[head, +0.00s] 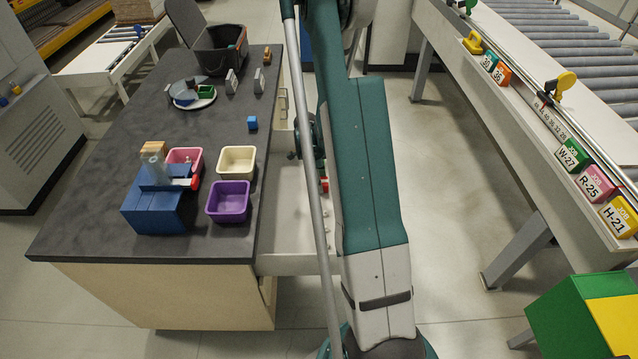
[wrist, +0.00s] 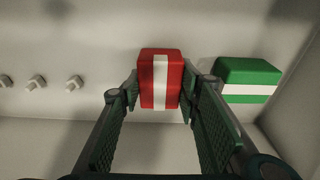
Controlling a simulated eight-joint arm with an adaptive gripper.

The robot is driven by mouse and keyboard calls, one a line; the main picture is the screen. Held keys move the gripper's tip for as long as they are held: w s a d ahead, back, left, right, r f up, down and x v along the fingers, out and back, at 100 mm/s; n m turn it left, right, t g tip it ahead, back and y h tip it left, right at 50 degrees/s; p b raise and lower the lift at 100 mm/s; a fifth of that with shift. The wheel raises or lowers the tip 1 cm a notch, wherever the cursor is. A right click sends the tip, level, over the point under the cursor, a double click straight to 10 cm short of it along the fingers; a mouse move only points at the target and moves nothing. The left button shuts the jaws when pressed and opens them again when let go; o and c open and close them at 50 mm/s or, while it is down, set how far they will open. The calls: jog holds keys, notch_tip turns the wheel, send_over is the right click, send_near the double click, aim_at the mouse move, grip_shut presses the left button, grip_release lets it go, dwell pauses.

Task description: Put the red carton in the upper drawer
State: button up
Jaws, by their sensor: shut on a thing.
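The red carton (wrist: 160,66) with a white stripe stands between the fingers of my gripper (wrist: 159,92) in the wrist view, and the gripper is shut on it. A pale drawer interior (wrist: 60,40) lies beneath and around it. Whether the carton touches the drawer floor is unclear. In the head view a bit of red, likely the carton (head: 325,184), shows beside my arm, over the open drawer (head: 290,225) just under the worktop.
A green carton (wrist: 248,80) with a white stripe lies to the right in the drawer, and several hex nuts (wrist: 37,82) lie to the left. On the dark worktop (head: 90,205) stand purple (head: 229,201), cream (head: 237,161) and pink bins. A roller conveyor (head: 540,60) runs at right.

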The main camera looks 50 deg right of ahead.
jog(key=shift+f, duration=0.15)
jog(key=o, duration=0.9)
jog(key=shift+r, duration=0.2)
jog(key=r+p, duration=0.1)
jog(key=r, duration=0.3)
jog(key=w+a+r+p, duration=0.1)
jog(key=r, duration=0.3)
jog(key=r+p, duration=0.1)
jog(key=r, duration=0.3)
jog(key=shift+w+a, duration=0.15)
jog(key=shift+f, duration=0.1)
